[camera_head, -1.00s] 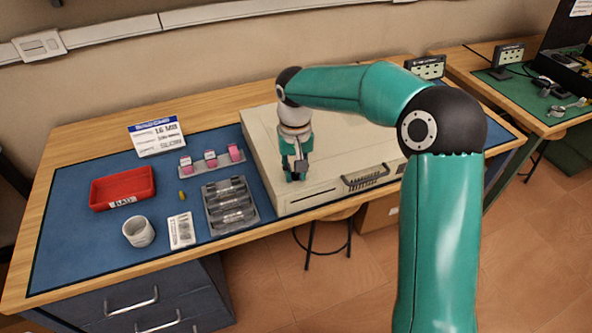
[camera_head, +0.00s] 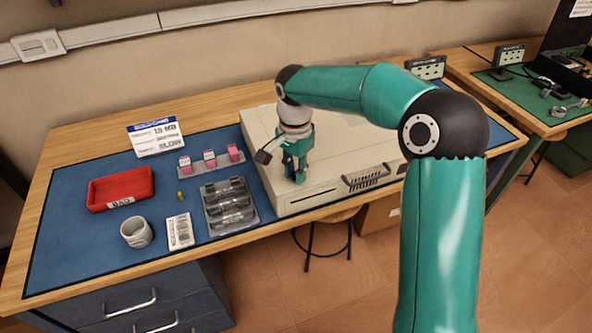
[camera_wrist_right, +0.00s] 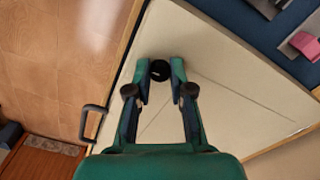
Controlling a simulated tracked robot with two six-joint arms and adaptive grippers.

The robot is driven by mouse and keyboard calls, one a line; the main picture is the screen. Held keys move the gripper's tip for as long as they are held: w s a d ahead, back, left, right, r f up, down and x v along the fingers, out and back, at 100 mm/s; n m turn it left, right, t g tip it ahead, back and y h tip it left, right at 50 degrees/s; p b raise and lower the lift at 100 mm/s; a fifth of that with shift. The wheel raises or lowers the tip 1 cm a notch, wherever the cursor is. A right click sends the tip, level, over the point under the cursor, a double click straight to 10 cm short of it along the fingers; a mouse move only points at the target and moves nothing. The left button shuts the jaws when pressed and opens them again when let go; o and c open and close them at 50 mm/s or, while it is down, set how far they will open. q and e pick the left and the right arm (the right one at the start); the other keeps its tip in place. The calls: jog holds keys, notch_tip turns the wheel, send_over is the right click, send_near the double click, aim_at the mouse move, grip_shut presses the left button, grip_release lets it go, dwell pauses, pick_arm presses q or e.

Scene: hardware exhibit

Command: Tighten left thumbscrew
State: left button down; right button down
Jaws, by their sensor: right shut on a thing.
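A cream computer case (camera_head: 340,150) lies flat on the workbench; its top also fills much of the right wrist view (camera_wrist_right: 225,95). My right gripper (camera_head: 295,177) points down at the case's front left part. In the right wrist view its two fingers (camera_wrist_right: 160,72) are shut on a small round black thumbscrew (camera_wrist_right: 160,70), one fingertip on each side. In the head view I cannot make out the thumbscrew, as the gripper covers it. My left gripper is not in view.
A sign (camera_head: 156,138) stands behind. The case top around the gripper looks clear.

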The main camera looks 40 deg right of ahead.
jog(key=shift+m, duration=0.5)
jog(key=c, duration=1)
grip_release()
jog(key=shift+c, duration=0.2)
notch_tip(320, 180, up, 12)
jog(key=shift+s+f, duration=0.1)
